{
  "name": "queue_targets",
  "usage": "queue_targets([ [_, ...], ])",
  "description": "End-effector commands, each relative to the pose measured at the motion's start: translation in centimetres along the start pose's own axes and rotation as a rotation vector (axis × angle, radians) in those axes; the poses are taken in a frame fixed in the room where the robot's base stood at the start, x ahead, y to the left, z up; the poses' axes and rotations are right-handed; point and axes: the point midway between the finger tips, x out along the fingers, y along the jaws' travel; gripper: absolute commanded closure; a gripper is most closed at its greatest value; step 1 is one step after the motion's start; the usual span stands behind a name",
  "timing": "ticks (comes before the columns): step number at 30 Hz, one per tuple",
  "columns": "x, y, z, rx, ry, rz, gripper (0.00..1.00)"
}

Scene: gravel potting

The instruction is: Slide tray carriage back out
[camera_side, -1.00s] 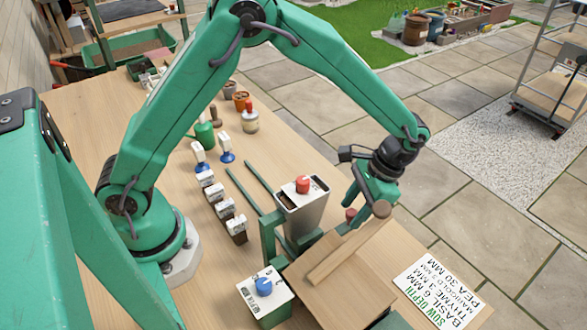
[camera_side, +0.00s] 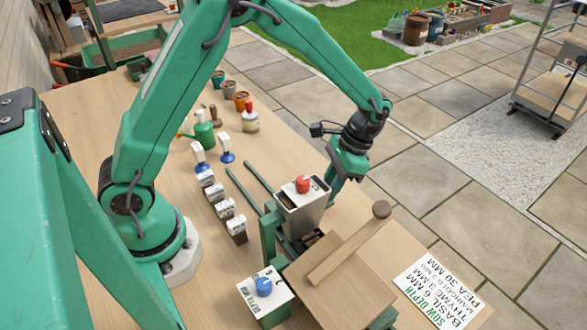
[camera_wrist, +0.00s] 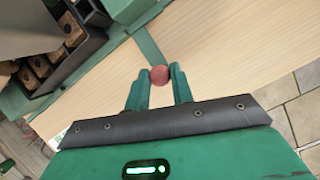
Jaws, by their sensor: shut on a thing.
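My gripper (camera_side: 337,182) is beside the far right side of the metal hopper (camera_side: 305,212), which hides its fingertips in the side view. In the wrist view my gripper (camera_wrist: 160,78) is shut on a round red knob (camera_wrist: 159,74), one finger on each side. The dark tray carriage (camera_wrist: 90,50) with square brown cells is at the upper left of the wrist view, partly under a grey body. In the side view, some brown cells of the carriage (camera_side: 313,238) show below the hopper; the rest is hidden.
A wooden board (camera_side: 335,280) with a wooden mallet-like tool (camera_side: 345,245) stands in front of the hopper. A dial box (camera_side: 264,290) is at its left. Two green rails (camera_side: 258,185) lie behind it, with labelled blocks (camera_side: 225,208) to their left. A sowing card (camera_side: 438,285) lies at right.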

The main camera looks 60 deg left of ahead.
Motion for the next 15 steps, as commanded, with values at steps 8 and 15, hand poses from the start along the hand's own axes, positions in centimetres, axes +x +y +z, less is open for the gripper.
queue_targets([
  [8, -0.03, -1.15, 0.35, 0.003, 0.011, 0.01, 1.0],
  [15, -0.03, -1.11, 0.35, 0.003, 0.01, 0.01, 0.65],
])
